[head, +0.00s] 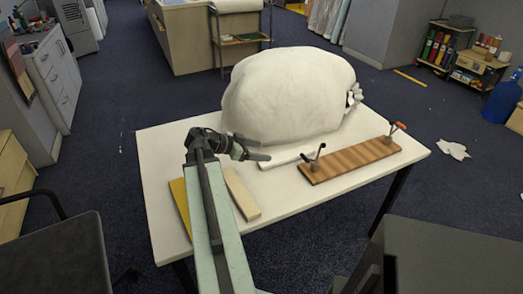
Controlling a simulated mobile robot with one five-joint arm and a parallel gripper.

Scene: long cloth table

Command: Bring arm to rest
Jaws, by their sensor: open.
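My arm reaches up from the bottom of the head view over the left part of the white table (300,197). My gripper (262,149) is at its far end, pointing right, with its two dark fingers apart and nothing visible between them. The gripper is just in front of a large white rounded bundle (290,90); whether it touches the bundle cannot be told. A white roll or strip (285,161) lies just right of the fingers.
A striped wooden board (350,160) with clamp-like handles lies on the table's right. A pale block (241,194) and a yellow piece (180,203) lie beside my arm. Dark chairs (55,255) stand near the front. The table's front middle is clear.

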